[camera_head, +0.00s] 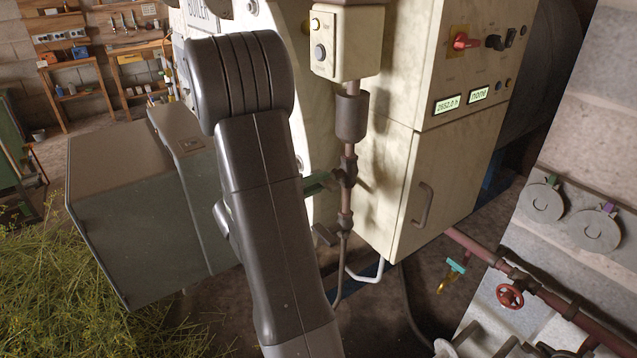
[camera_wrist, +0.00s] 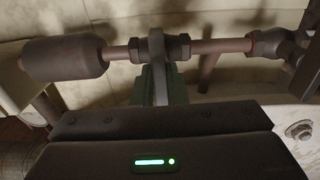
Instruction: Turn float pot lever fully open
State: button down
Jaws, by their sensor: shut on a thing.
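The float pot, a dark cylinder on a vertical pipe (camera_head: 351,118), stands beside the cream cabinet; it also shows at the left in the wrist view (camera_wrist: 65,58). In the wrist view the lever (camera_wrist: 150,88) comes from the valve body (camera_wrist: 178,47) toward my gripper (camera_wrist: 158,100). My gripper is shut on the lever; its fingertips are hard to make out. In the head view my arm hides most of the lever and the gripper.
The cream cabinet (camera_head: 425,195) with a red knob stands close to the right of the pipe. A grey-green box (camera_head: 130,190) and cut herbs (camera_head: 70,295) lie to the left.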

jog(key=shift+f+n, duration=0.1)
jog(key=shift+n, duration=0.2)
jog(key=shift+n+p, duration=1.2)
jog(key=shift+n, duration=7.5)
jog(key=c, duration=1.5)
grip_release()
jog(key=shift+o, duration=0.2)
